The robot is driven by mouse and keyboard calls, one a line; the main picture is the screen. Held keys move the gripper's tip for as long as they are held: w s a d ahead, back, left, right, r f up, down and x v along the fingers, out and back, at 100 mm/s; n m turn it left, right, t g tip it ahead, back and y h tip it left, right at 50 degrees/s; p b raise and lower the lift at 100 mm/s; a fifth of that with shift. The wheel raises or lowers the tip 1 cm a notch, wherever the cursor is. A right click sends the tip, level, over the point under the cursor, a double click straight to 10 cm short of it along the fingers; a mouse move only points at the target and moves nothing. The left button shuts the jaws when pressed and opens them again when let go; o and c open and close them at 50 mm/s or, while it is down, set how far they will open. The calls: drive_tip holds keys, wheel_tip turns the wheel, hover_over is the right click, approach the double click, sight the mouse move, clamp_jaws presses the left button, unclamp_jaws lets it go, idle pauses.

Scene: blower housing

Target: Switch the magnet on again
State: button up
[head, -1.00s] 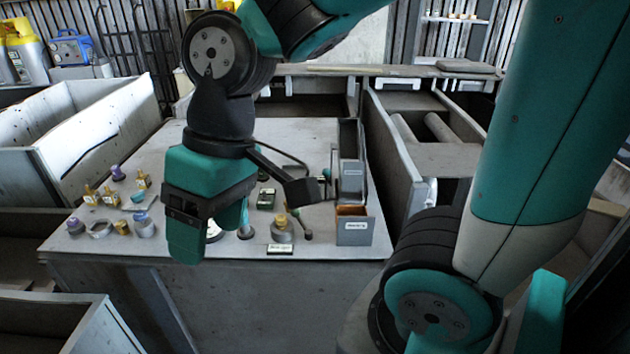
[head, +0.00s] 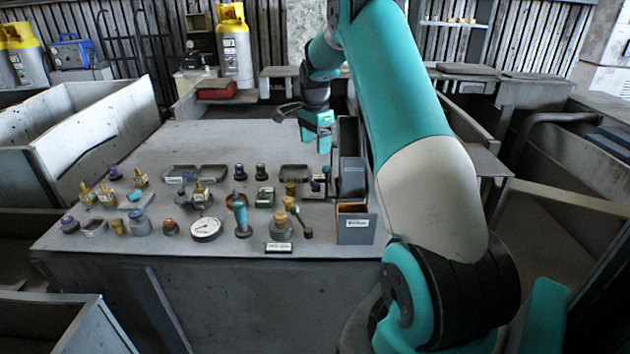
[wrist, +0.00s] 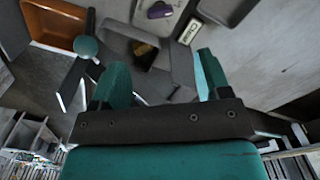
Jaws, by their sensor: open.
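My gripper (head: 319,142) hangs over the back right of the grey workbench (head: 190,135), pointing down. In the wrist view its two teal fingers (wrist: 163,68) stand apart with nothing held between them. A dark block with a small yellow part (wrist: 145,53) lies beyond the gap, below the fingertips. In the head view a small purple-topped part (head: 316,186) and a thin upright teal part (head: 327,173) stand under and in front of the gripper. I cannot tell for sure which part is the magnet or how its switch is set.
Grey bins stand at the bench's right edge, the nearest an orange-lined bin (head: 356,224), also in the wrist view (wrist: 55,22). A gauge (head: 206,229), a blue-handled tool (head: 241,215) and a brass-topped round base (head: 282,227) stand at the front. The bench's back left is clear.

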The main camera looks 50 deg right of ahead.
sight(315, 182)
wheel_tip(315, 182, down, 13)
drive_tip(key=p, duration=0.2)
drive_tip(key=shift+p, duration=0.3)
drive_tip(key=c, duration=0.9)
